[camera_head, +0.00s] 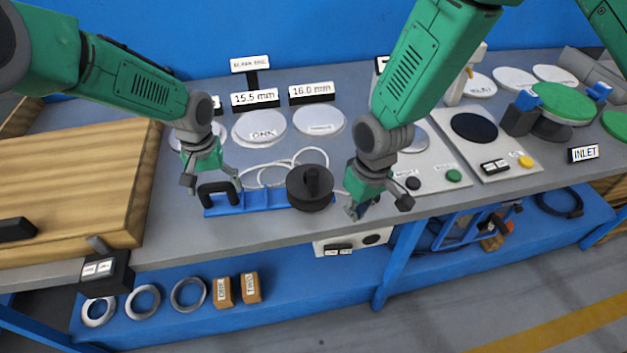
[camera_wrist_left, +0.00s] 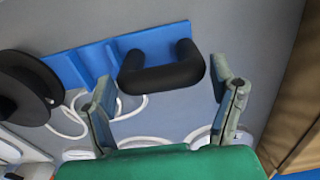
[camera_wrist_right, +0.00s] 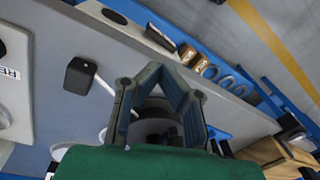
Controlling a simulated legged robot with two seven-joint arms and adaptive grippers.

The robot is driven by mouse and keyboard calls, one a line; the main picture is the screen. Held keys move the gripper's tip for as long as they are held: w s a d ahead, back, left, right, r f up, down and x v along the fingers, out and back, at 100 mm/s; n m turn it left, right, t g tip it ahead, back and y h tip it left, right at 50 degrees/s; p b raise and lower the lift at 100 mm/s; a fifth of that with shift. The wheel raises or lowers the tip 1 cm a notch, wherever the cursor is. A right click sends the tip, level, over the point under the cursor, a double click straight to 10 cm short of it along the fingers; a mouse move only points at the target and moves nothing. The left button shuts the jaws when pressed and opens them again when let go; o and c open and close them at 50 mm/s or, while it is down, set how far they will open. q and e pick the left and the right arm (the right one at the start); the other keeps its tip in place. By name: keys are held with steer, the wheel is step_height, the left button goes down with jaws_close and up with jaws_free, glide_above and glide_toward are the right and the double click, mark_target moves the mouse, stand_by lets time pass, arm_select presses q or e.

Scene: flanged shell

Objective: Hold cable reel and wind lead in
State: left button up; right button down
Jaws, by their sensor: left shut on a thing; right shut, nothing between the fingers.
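The cable reel has a blue base plate (camera_head: 262,200) on the grey bench, with a black handle (camera_head: 218,192) at its left end and a black drum (camera_head: 310,188) with an upright knob (camera_head: 312,176) at its right. The white lead (camera_head: 262,172) lies in loose loops behind the base. My left gripper (camera_head: 212,181) is closed on the handle; in the left wrist view its fingers stand on either side of the handle (camera_wrist_left: 160,75). My right gripper (camera_head: 374,206) is shut and empty, just right of the drum. The drum (camera_wrist_right: 155,125) shows partly behind its fingers in the right wrist view.
White discs (camera_head: 258,127) with size signs lie behind the reel. A panel with buttons (camera_head: 430,172) stands right of my right gripper. A wooden board (camera_head: 75,180) is at the left. Rings (camera_head: 188,294) and orange blocks (camera_head: 250,288) lie on the lower shelf.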

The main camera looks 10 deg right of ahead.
mark_target(311, 176)
steer(key=w+a+r+n+h, duration=0.1)
steer(key=w+a+r, duration=0.1)
steer(key=w+r, duration=0.5)
steer(key=w+a+r+n, duration=0.1)
steer(key=w+r, duration=0.1)
steer(key=r, duration=0.9)
step_height(311, 176, down, 7)
steer(key=shift+w+a+r, duration=0.15)
steer(key=shift+w+r, duration=0.05)
steer(key=shift+f, duration=0.15)
steer(key=shift+f, duration=2.95)
